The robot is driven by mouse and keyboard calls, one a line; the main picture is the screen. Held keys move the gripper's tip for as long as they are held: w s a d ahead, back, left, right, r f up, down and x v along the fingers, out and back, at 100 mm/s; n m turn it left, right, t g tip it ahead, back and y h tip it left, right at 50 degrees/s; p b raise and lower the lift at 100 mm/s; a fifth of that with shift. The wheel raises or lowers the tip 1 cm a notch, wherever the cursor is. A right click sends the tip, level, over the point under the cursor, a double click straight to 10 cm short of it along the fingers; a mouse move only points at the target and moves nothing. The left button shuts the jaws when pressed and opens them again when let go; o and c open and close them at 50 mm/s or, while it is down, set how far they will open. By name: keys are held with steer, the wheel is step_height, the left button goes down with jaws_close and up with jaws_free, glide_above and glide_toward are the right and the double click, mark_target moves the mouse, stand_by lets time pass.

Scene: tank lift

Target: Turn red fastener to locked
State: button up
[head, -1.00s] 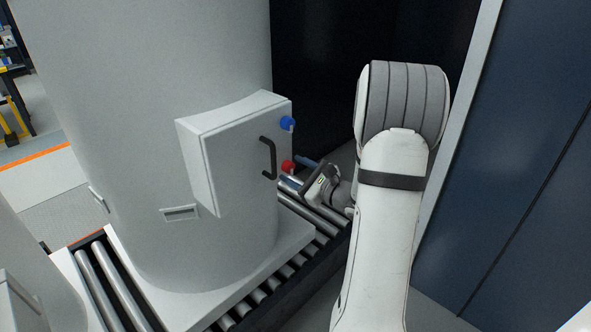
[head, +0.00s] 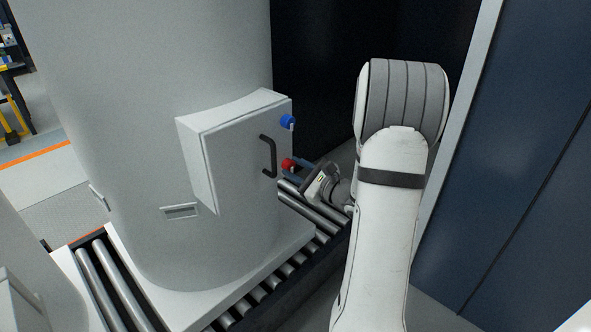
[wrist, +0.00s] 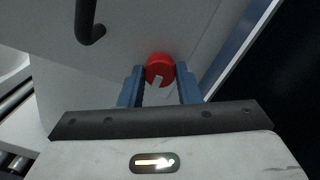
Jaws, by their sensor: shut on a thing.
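The red fastener (head: 288,163) is a small round knob low on the right edge of the grey cabinet's door (head: 240,150). In the wrist view the red fastener (wrist: 159,70) has a pale tab or mark on its lower side. My gripper (head: 293,166) reaches it from the right. In the wrist view the blue fingers of my gripper (wrist: 160,75) stand on either side of the red knob and are shut on it. The finger contact is partly hidden in the head view.
A blue fastener (head: 287,121) sits above the red one on the same door edge. A dark handle (head: 269,156) stands out just left of the red fastener. The cabinet is on a large grey tank (head: 150,60) above a roller conveyor (head: 262,290). A blue panel (head: 510,170) is at right.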

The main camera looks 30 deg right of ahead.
steer(key=shift+m, duration=0.3)
steer(key=m, duration=0.3)
steer(key=shift+m+p, duration=0.3)
steer(key=shift+p, duration=0.1)
steer(key=m+p, duration=0.1)
steer(key=m, duration=0.3)
steer(key=shift+r+m+p, duration=0.1)
steer(key=shift+m+p, duration=0.3)
steer(key=m+p, duration=0.2)
steer(key=m, duration=0.2)
steer(key=shift+t+p, duration=0.3)
steer(key=shift+m+h+p, duration=0.3)
steer(key=shift+m+p, duration=1.05)
steer(key=shift+m, duration=1.25)
steer(key=shift+f, duration=0.2)
steer(key=o, duration=1)
